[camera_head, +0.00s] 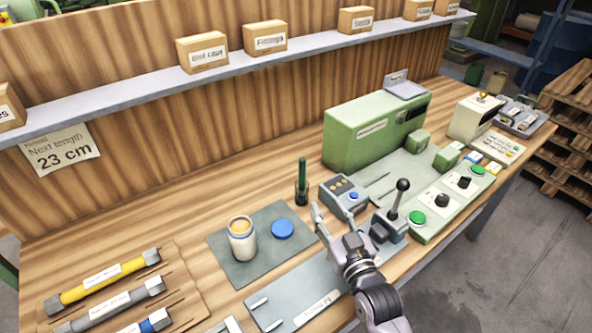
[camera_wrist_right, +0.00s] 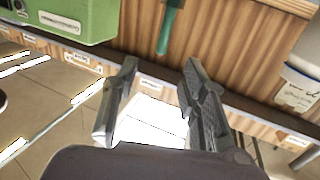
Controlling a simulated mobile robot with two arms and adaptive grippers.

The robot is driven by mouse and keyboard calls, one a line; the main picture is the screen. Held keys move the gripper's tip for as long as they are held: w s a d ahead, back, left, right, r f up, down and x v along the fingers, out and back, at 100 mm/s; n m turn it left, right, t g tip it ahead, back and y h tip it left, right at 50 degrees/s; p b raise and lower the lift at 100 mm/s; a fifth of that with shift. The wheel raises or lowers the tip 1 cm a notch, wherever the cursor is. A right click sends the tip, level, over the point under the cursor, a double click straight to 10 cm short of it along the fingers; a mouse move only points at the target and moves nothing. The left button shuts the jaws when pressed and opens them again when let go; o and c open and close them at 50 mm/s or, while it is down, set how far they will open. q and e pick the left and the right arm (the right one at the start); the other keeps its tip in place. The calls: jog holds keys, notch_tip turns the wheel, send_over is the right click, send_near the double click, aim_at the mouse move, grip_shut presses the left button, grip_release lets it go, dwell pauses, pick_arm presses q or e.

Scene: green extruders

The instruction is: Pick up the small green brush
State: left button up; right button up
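The small green brush (camera_head: 302,172) stands upright on the wooden bench, its green handle up and its lower end in a dark holder or base. In the right wrist view the brush's green handle (camera_wrist_right: 168,30) shows beyond the fingertips, roughly in line with the gap between them. My right gripper (camera_head: 333,211) is open and empty, to the right and in front of the brush in the head view, apart from it. The right gripper's two spread fingers also show in the wrist view (camera_wrist_right: 160,66). My left gripper is not in view.
A grey mat (camera_head: 262,267) with a jar (camera_head: 242,240) and a blue lid (camera_head: 283,229) lies left of the brush. A grey control box (camera_head: 345,194), a lever unit (camera_head: 390,225) and a green machine (camera_head: 370,135) stand to the right.

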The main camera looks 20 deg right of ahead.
jog(key=p, duration=0.2)
send_near(304, 169)
jog(key=w, duration=0.2)
jog(key=w+p, duration=0.1)
jog(key=w, duration=0.3)
jog(key=w+p, duration=0.1)
jog(key=w, duration=0.3)
jog(key=shift+w+a, duration=0.2)
jog(key=shift+w, duration=0.35)
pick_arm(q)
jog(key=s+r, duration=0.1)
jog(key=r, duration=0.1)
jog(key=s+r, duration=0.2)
pick_arm(e)
jog(key=shift+c, duration=0.6)
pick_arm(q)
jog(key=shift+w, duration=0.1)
pick_arm(e)
grip_shut()
